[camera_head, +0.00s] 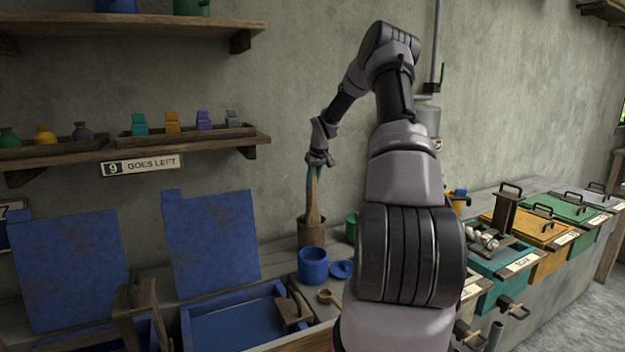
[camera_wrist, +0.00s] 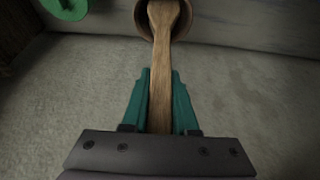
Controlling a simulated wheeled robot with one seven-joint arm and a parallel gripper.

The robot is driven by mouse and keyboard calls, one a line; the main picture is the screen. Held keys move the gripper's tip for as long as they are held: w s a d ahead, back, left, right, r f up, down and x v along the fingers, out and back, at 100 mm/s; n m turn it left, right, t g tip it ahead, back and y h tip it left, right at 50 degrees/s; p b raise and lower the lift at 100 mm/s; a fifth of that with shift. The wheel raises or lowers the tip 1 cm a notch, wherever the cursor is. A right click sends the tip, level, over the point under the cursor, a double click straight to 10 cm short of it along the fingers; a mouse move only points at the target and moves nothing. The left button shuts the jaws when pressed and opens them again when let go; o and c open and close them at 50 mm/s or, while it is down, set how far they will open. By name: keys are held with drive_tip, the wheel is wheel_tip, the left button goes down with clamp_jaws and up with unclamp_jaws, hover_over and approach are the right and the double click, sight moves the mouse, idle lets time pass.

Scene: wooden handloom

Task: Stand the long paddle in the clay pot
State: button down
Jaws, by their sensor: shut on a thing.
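The long wooden paddle (camera_head: 313,200) stands nearly upright at the back of the bench, and its lower end is in or over the brown clay pot (camera_head: 311,235). My gripper (camera_head: 316,168) is shut on the upper part of the paddle, above the pot. In the wrist view, the teal fingers (camera_wrist: 160,105) close on both sides of the paddle (camera_wrist: 162,60), which runs away from me toward the round brown pot rim (camera_wrist: 140,20). The lower tip of the paddle is hidden by the pot or cut off by the frame, so I cannot tell whether it touches the bottom.
A blue pot (camera_head: 313,267) stands just in front of the clay pot, with a blue lid (camera_head: 341,269) and a wooden ladle (camera_head: 329,298) near it. A green container (camera_head: 351,228) is to the right. A shelf (camera_head: 130,152) and upright blue lids (camera_head: 211,240) are at left.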

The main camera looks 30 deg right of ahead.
drive_tip(key=c, duration=0.6)
unclamp_jaws()
drive_tip(key=shift+r, duration=0.1)
